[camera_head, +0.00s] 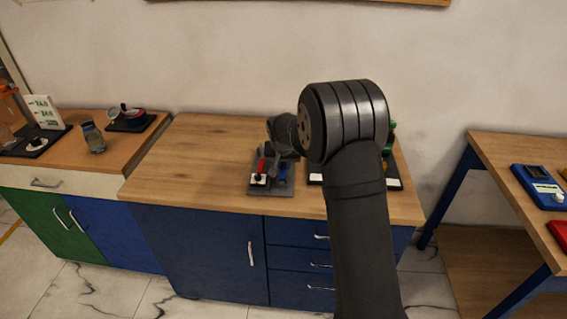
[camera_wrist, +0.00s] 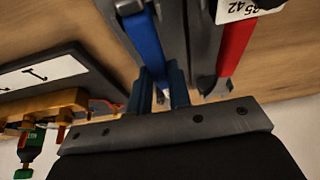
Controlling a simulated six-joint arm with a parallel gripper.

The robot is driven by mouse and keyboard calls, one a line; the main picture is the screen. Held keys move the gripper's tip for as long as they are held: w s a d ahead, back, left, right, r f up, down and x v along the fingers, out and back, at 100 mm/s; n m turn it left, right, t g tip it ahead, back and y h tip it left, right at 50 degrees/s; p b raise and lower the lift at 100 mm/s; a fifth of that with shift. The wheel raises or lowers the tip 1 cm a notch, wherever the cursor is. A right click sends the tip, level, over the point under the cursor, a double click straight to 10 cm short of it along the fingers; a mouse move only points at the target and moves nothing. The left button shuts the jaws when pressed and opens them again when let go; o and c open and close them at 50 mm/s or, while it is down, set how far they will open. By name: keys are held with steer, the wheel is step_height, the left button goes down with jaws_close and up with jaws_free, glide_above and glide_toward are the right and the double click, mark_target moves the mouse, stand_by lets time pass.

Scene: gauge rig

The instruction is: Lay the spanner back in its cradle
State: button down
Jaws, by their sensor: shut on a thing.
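A spanner with a blue handle (camera_wrist: 146,48) and pale metal ends shows in the wrist view. My gripper (camera_wrist: 163,88) is shut on it near its lower end, one dark finger on each side. A grey stand (camera_wrist: 174,28), which looks like the cradle, lies just beyond it. In the head view the blue handle (camera_head: 283,172) shows over the right part of the grey stand (camera_head: 256,187). My gripper is hidden there behind my wrist. I cannot tell whether the spanner touches the stand.
A red-handled tool (camera_wrist: 235,45) lies on the grey stand beside the blue one, near a white number label (camera_wrist: 242,8). A dark board (camera_wrist: 60,62) with a yellow-orange part (camera_wrist: 45,106) and a green piece (camera_wrist: 37,140) is close on the left. The bench's left part (camera_head: 190,155) is clear.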

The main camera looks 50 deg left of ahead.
steer(key=c, duration=1.3)
jaws_free()
steer(key=shift+o, duration=0.2)
steer(key=v, duration=1.7)
steer(key=shift+r, duration=0.2)
steer(key=shift+s, duration=0.1)
steer(key=x, duration=1.7)
steer(key=shift+f, duration=0.2)
